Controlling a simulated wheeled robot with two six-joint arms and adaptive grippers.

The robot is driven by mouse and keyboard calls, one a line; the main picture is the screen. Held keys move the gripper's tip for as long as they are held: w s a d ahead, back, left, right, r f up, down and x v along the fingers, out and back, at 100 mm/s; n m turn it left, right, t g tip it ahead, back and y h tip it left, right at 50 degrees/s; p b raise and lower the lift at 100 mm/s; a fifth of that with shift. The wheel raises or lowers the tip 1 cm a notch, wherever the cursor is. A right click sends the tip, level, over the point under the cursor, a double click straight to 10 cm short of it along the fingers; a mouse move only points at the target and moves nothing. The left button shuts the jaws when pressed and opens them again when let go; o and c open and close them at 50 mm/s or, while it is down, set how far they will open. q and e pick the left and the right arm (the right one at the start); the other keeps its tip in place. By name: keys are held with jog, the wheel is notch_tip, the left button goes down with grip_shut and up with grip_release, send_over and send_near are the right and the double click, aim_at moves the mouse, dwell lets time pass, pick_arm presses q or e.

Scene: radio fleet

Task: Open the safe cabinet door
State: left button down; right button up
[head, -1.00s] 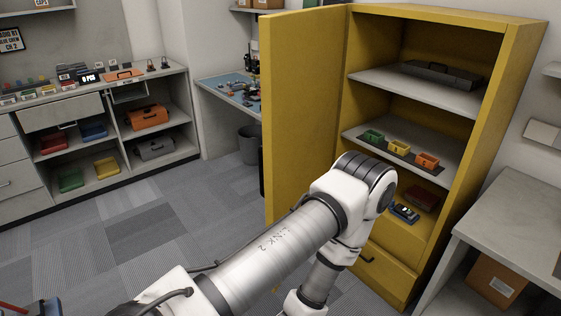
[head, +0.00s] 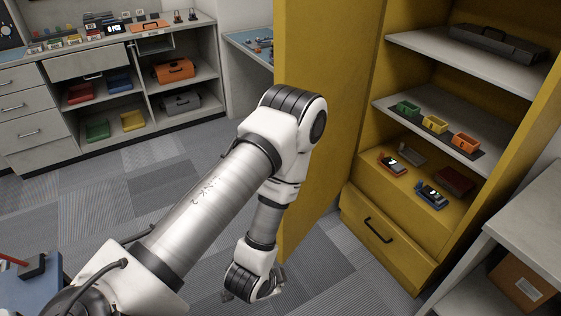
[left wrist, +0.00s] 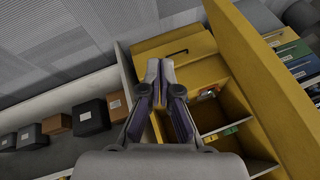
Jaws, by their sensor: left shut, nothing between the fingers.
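The yellow safe cabinet (head: 402,62) stands at the right in the head view. Its door (head: 322,70) is swung wide open to the left, so the shelves show. My left arm passes in front of the door's lower part. The left gripper (head: 228,296) is low, mostly hidden behind my wrist in the head view. In the left wrist view my left gripper (left wrist: 160,66) is shut and empty, with the cabinet's drawer front (left wrist: 172,44) beyond it and a yellow panel (left wrist: 265,75) to its right. My right gripper is not in view.
Inside the cabinet are a dark case (head: 498,42), a row of small bins (head: 435,124) and handheld devices (head: 431,195). A grey table (head: 525,215) stands close at the right. Grey shelving (head: 150,65) is at the back left. Open carpet (head: 130,195) lies left of my arm.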

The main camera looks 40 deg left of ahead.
pick_arm(q)
jog(key=w+a+r+m+t+y+b, duration=0.2)
jog(key=w+a+r+m+t+b, duration=0.2)
jog(key=w+r+t+b, duration=0.3)
jog(key=w+a+r+m+t+y+b, duration=0.25)
jog(key=w+r+t+b, duration=0.25)
jog(key=w+r, duration=0.35)
jog(key=w+a+p, duration=0.2)
jog(key=w+a, duration=0.5)
jog(key=w, duration=0.3)
jog(key=shift+m+p, duration=0.35)
jog(key=shift+m, duration=0.1)
jog(key=shift+w+a, duration=0.1)
